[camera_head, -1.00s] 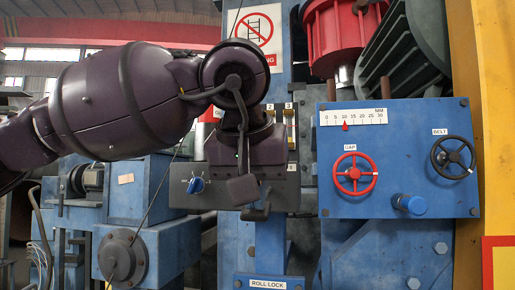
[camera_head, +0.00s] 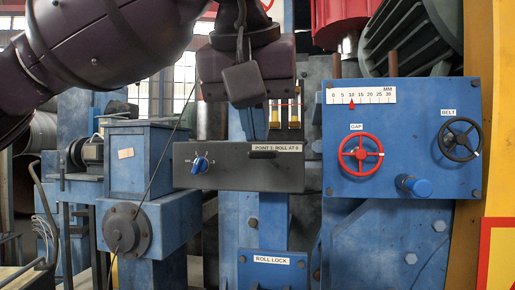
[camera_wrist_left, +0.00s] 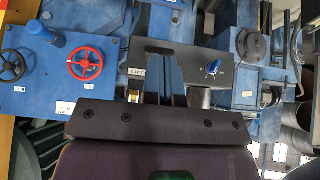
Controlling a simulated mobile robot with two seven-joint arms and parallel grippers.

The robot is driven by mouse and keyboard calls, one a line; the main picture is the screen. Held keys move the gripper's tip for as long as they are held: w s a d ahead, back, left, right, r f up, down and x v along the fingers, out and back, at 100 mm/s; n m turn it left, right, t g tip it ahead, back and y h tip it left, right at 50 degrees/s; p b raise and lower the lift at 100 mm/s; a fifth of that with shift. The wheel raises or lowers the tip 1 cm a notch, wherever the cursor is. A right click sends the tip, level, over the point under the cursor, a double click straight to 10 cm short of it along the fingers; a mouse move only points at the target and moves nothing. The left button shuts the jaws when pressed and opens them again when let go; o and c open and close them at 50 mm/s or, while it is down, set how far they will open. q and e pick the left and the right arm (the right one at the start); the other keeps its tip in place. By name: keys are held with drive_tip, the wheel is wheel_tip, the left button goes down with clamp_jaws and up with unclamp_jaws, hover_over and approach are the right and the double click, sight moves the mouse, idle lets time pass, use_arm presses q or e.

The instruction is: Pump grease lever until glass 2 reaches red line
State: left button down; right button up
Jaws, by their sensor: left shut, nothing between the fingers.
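My left gripper (camera_head: 245,78) hangs high over the grey control panel (camera_head: 225,180) in the head view. It is shut and empty; its body and wrist hide its fingertips there. Its dark palm (camera_wrist_left: 150,125) fills the bottom of the wrist view. Two brass-framed glasses stand just under the gripper's right edge: glass 2 (camera_head: 274,117) and the one to its right (camera_head: 294,116). A thin red line (camera_head: 291,104) crosses there. Their upper parts are covered, and the level is too small to read. A short black handle (camera_head: 263,154) sits on the panel; I cannot tell if it is the grease lever.
A blue knob (camera_head: 200,164) is at the panel's left. To the right, a blue box carries a red handwheel (camera_head: 361,154), a black handwheel (camera_head: 460,139) and a blue knob (camera_head: 414,186). A blue housing (camera_head: 139,164) stands left. Space before the panel is clear.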

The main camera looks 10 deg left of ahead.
use_arm(q)
drive_tip(key=v, duration=0.5)
drive_tip(key=shift+s+r, duration=0.15)
drive_tip(key=shift+s, duration=0.15)
use_arm(e)
drive_tip(key=shift+s+d+f, duration=0.2)
drive_tip(key=shift+s+f, duration=0.35)
drive_tip(key=shift+s, duration=0.1)
drive_tip(key=shift+w+r, duration=0.2)
drive_tip(key=shift+w+a+r, duration=0.1)
drive_tip(key=shift+w+r, duration=0.1)
drive_tip(key=shift+w, duration=0.2)
